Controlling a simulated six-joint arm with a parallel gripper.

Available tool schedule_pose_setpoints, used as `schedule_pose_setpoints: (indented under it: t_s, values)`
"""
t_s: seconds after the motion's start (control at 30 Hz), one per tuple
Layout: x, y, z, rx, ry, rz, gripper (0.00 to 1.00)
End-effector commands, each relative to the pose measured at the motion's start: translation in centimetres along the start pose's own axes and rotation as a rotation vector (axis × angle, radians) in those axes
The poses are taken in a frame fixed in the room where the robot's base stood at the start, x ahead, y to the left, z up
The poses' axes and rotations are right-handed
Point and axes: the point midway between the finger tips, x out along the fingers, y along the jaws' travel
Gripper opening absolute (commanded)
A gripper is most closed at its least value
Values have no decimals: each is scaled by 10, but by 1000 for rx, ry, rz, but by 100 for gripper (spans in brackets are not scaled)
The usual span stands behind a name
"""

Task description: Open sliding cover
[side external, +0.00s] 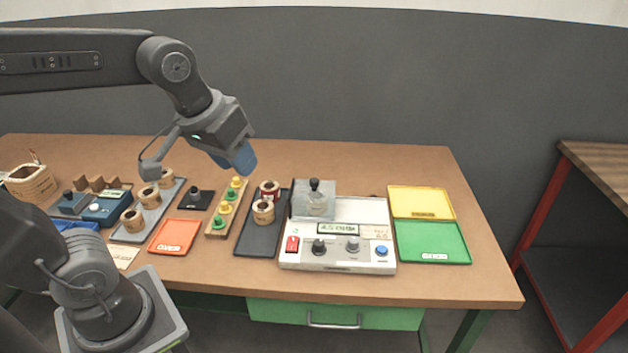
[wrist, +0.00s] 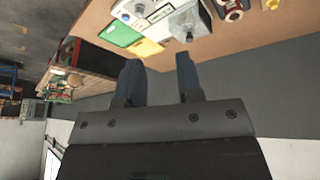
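The sliding cover (side external: 313,206) is a grey translucent box-like cover with a black knob (side external: 314,185) on top. It sits on the back left part of the white tester (side external: 338,262), which has a display, knobs, a red switch and a blue button. In the wrist view the cover (wrist: 188,22) shows at the top, beyond the fingers. My gripper (side external: 240,160) is high above the back of the table, to the left of the cover and apart from it. In the wrist view its two blue fingers (wrist: 160,80) are spread with nothing between them.
A dark tray (side external: 258,238) with copper coils lies left of the tester. A yellow tray (side external: 421,202) and a green tray (side external: 432,242) lie to its right. A wooden strip with coloured pegs (side external: 226,207) and an orange tray (side external: 174,236) are further left. The table's back strip is mostly clear.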

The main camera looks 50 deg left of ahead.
Motion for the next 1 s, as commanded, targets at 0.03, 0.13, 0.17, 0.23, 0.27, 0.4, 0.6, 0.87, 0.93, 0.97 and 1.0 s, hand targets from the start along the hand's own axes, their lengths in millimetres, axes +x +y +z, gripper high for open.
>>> schedule_pose_setpoints:
  t_s: [0.03,0.13,0.17,0.23,0.27,0.4,0.6,0.87,0.93,0.97,1.0]
  values:
    - [4,0,-21,-81,-30,-14,38]
    - [12,0,-59,-250,-76,-43,48]
    - [16,-1,-70,-301,-91,-53,51]
    - [27,-3,-96,-419,-121,-77,52]
    - [33,-4,-106,-470,-133,-88,52]
    - [65,-14,-152,-706,-187,-148,52]
    - [124,-35,-203,-1025,-248,-246,52]
    - [172,-54,-228,-1260,-279,-329,52]
    - [177,-56,-229,-1279,-281,-336,52]
    - [179,-56,-229,-1283,-281,-338,52]
    - [182,-56,-228,-1286,-282,-340,52]
